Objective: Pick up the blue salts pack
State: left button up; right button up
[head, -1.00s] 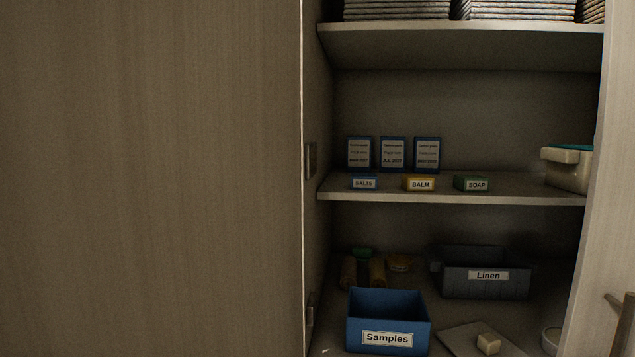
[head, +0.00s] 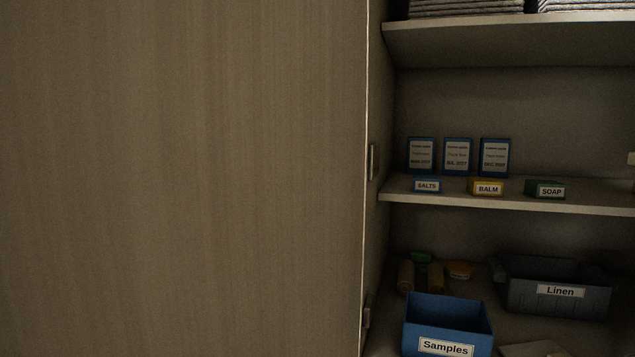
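A small blue block labelled SALTS (head: 427,186) sits at the front of the middle shelf, near its left end. Behind the row of labelled blocks stand three upright blue packs with white printed labels: a left pack (head: 421,155), a middle pack (head: 457,155) and a right pack (head: 494,157). Their small print, with what look like dates, is too blurred to read now. Neither of my grippers is in view.
A yellow BALM block (head: 488,188) and a green SOAP block (head: 546,190) share the middle shelf (head: 590,205). Below are a blue Samples bin (head: 447,318) and a grey Linen bin (head: 556,290). A large wooden panel (head: 180,180) fills the left side.

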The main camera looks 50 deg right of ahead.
aim_at(422, 184)
jog(key=u, duration=0.7)
jog(key=k, duration=1.15)
jog(key=z, duration=0.45)
